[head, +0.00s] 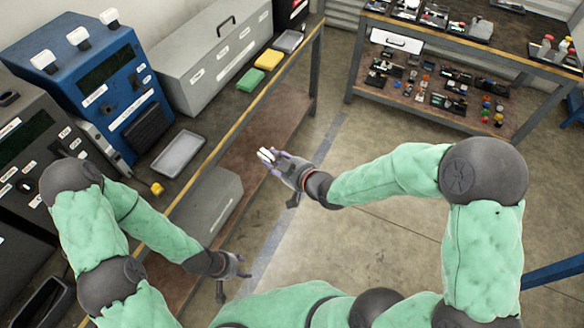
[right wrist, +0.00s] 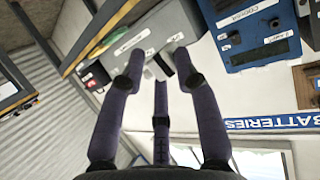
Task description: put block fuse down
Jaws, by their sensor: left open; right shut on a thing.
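My right gripper (head: 268,155) is out in front of the bench, above the floor and apart from the bench top. My left gripper (head: 238,268) is open and empty, low beside the bench's front edge. On the bench top lie a grey tray (head: 178,154), a green tray (head: 250,80), a yellow tray (head: 267,59) and another grey tray (head: 289,41).
A blue machine (head: 105,82) with white knobs and a large grey case (head: 212,62) stand on the bench. A small yellow object (head: 157,188) lies near the bench edge. A second bench (head: 455,70) with many small parts stands at the back right. The floor between is clear.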

